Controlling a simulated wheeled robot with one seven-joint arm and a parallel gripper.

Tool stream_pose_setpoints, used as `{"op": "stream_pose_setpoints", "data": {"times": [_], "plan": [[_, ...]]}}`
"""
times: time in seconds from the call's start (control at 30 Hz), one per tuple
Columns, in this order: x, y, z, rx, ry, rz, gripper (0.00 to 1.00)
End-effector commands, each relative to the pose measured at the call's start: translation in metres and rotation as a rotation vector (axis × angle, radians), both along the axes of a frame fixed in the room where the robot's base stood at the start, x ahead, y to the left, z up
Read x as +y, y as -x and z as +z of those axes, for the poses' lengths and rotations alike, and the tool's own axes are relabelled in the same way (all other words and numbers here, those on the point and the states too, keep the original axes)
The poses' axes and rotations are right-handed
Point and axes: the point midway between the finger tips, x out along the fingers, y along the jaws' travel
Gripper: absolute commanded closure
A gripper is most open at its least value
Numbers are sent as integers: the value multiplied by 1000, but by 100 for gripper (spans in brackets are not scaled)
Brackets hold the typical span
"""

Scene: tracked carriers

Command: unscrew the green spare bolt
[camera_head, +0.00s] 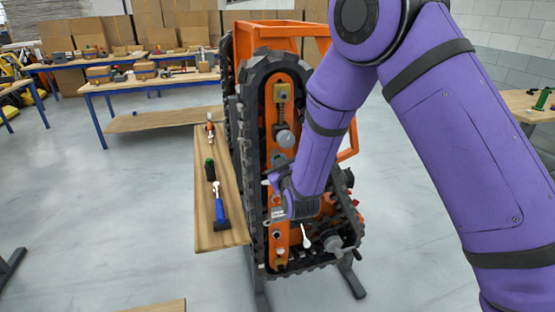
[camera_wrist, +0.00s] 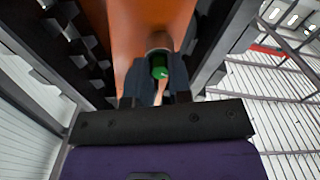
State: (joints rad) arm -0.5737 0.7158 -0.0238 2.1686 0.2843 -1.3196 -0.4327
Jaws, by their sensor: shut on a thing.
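The green spare bolt (camera_wrist: 159,67) shows in the wrist view, its green end poking out below a grey round collar (camera_wrist: 159,42) on the orange frame. My gripper (camera_wrist: 158,80) has one dark finger on each side of the bolt and is shut on it. The bolt is still at the collar; I cannot tell how far its thread is in. In the head view my gripper and wrist are close against the lower half of the tracked carrier (camera_head: 281,140), and the bolt is hidden there.
A wooden shelf (camera_head: 209,240) left of the carrier holds a blue-handled tool (camera_head: 219,206), a dark green-handled tool (camera_head: 210,170) and an orange tool (camera_head: 210,127). Workbenches (camera_head: 150,84) stand behind. A table at right bears a green object (camera_head: 543,98). Floor at left is partly clear.

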Motion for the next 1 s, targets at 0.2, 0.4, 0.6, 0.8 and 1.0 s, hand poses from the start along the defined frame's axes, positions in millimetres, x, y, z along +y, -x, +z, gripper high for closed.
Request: {"op": "stream_pose_setpoints", "data": {"times": [0.2,0.4,0.6,0.8,1.0], "plan": [[1,0,0,-85,295,1,100],[0,0,0,-130,449,-1,100],[-1,0,0,-132,458,-2,100],[0,0,0,-151,522,-1,100],[1,0,0,-229,792,0,100]]}}
